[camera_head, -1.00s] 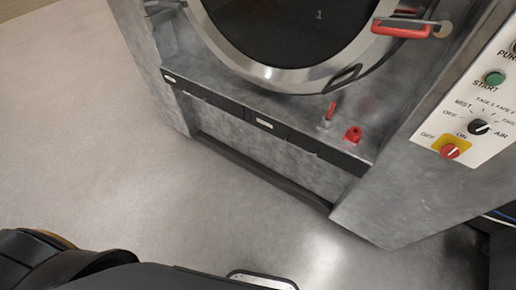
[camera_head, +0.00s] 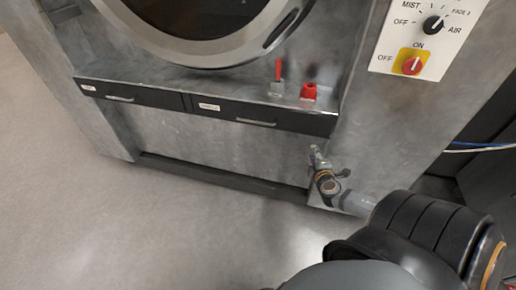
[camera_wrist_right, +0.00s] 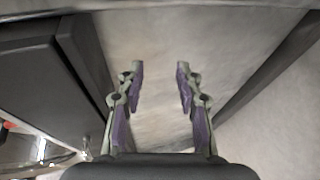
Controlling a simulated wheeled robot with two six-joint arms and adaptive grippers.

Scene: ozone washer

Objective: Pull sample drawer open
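Two dark drawers sit side by side under the round door of the washer, a left drawer (camera_head: 135,97) and a right drawer (camera_head: 285,121). Both look shut. Each has a thin bar handle and a small white label at its left end; the labels are too small to read surely. My right gripper (camera_head: 314,155) is just below the right end of the right drawer, in front of the grey body. In the right wrist view my right gripper (camera_wrist_right: 159,70) is open and empty, its fingers well apart. My left gripper is out of view.
A red lever (camera_head: 279,71) and a red knob (camera_head: 309,91) stand on the ledge above the right drawer. A control panel (camera_head: 420,38) with dials is at upper right. Blue and white cables (camera_head: 482,147) hang at the right edge. The floor at left is clear.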

